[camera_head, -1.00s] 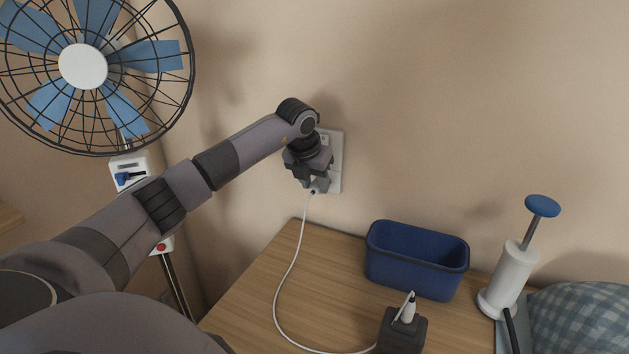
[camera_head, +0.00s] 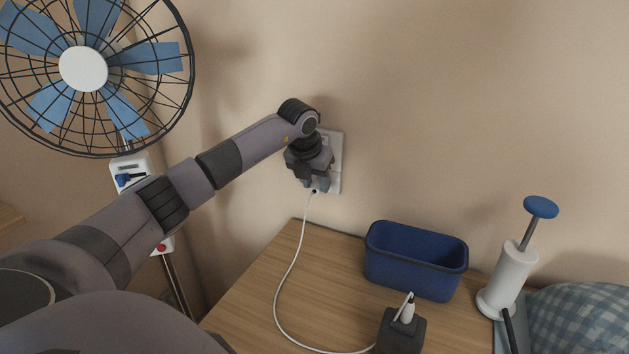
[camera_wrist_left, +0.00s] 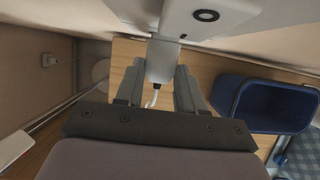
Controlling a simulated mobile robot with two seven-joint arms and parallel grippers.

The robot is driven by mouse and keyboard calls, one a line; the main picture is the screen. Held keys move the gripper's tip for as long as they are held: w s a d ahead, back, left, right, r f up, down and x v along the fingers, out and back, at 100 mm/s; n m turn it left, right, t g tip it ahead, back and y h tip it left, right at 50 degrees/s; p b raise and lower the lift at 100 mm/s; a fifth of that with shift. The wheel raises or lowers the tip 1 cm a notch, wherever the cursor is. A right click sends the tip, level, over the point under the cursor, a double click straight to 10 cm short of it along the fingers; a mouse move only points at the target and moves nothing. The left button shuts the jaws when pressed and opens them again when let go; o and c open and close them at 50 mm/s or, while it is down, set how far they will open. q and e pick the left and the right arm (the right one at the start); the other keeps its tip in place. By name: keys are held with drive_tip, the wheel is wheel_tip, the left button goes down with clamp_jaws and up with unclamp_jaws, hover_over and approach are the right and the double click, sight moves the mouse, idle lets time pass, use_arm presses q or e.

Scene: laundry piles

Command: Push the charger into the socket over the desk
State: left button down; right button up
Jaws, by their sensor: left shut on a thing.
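The white charger (camera_wrist_left: 162,62) is between the fingers of my left gripper (camera_wrist_left: 161,88) in the left wrist view. In the head view my left gripper (camera_head: 313,180) is shut on it, right at the wall, and mostly hides it. The white socket plate (camera_head: 336,158) is on the wall above the desk (camera_head: 260,290). In the left wrist view the charger's far end meets the plate (camera_wrist_left: 225,14); whether it is fully seated I cannot tell. A white cable (camera_head: 297,245) hangs from the charger to the desk. My right gripper is not in view.
A blue bin (camera_head: 415,275) stands on the desk, with a dark block (camera_head: 401,332) in front of it. A white pump-like thing with a blue knob (camera_head: 508,280) and a checked cushion (camera_head: 585,315) are at right. A fan (camera_head: 83,70) stands at left.

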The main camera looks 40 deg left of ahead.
use_arm(q)
drive_tip(key=shift+w+a, duration=0.1)
drive_tip(key=shift+w, duration=0.25)
drive_tip(key=c, duration=0.6)
unclamp_jaws()
drive_tip(key=s+d+b, duration=0.1)
drive_tip(key=s+d, duration=0.1)
drive_tip(key=s, duration=0.6)
drive_tip(key=shift+s+d, duration=0.3)
drive_tip(key=shift+d, duration=0.05)
